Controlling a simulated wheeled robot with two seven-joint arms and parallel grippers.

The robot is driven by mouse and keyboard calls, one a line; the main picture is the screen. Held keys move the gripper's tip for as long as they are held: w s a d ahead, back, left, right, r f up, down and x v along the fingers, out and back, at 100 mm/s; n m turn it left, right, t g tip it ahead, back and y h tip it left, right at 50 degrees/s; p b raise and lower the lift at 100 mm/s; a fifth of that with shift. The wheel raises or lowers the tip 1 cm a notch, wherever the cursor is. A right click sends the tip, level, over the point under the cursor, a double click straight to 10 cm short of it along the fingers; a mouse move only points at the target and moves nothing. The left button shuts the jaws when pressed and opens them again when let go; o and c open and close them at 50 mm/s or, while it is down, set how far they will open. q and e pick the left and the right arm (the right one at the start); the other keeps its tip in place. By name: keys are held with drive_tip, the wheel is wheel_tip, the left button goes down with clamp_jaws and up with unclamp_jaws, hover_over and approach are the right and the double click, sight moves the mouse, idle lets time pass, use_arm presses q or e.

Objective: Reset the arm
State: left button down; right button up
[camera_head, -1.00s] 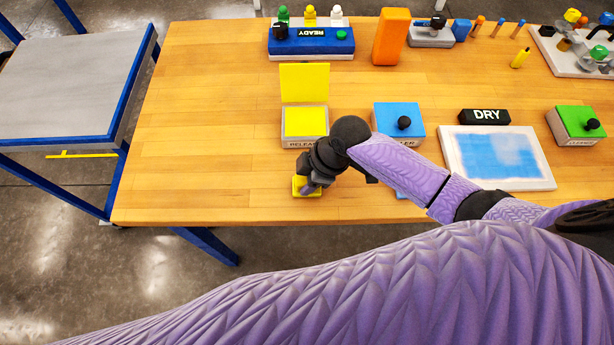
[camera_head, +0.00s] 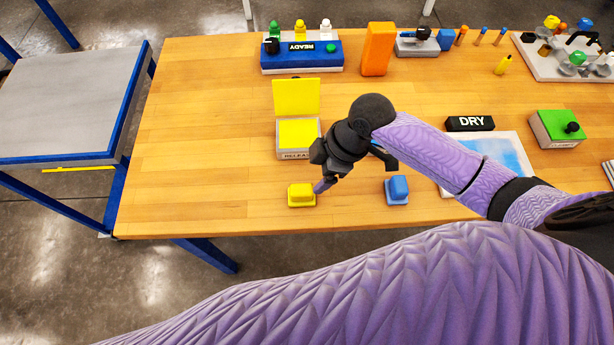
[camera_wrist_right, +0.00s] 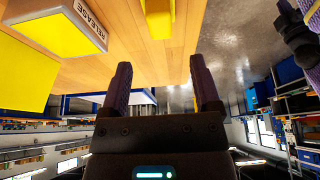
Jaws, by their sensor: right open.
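My right gripper (camera_head: 322,180) hangs above the wooden table, just right of the small yellow block (camera_head: 301,195). In the right wrist view its two fingers (camera_wrist_right: 161,85) are spread wide with nothing between them. The yellow block (camera_wrist_right: 158,18) stands beyond the fingers in that view, apart from them. In the head view one fingertip overlaps the block's right edge, but the block sits on the table. My right arm crosses from the right side and hides the blue-lidded box behind it. My left gripper is not in view.
The open RELEASE box (camera_head: 284,155) with its yellow lid stands behind the gripper. A blue block (camera_head: 397,189) sits to the right. The green-lidded box (camera_head: 558,127), DRY sign (camera_head: 470,123), orange block (camera_head: 377,48) and READY device (camera_head: 302,58) are farther off. The table's left side is clear.

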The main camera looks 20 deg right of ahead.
drive_tip(key=s+a+r+m+t, duration=0.2)
drive_tip(key=s+a+m, duration=0.1)
drive_tip(key=s+m, duration=0.3)
drive_tip(key=s+d+m+h, duration=0.4)
drive_tip(key=s+d+m, duration=0.1)
drive_tip(key=s+m, duration=0.2)
wheel_tip(320, 180, down, 21)
drive_tip(key=s+g+b, duration=0.1)
drive_tip(key=b, duration=0.3)
use_arm(q)
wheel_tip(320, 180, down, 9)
drive_tip(key=b, duration=0.5)
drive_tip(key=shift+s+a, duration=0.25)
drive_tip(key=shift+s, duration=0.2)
use_arm(e)
drive_tip(key=s+d+f+g, duration=0.1)
drive_tip(key=s+d+f, duration=0.2)
drive_tip(key=s+f, duration=1.1)
wheel_tip(320, 180, down, 3)
drive_tip(key=shift+s+d+n+g+h, duration=0.2)
drive_tip(key=shift+s+n+g+h, duration=0.1)
drive_tip(key=shift+s+n, duration=0.1)
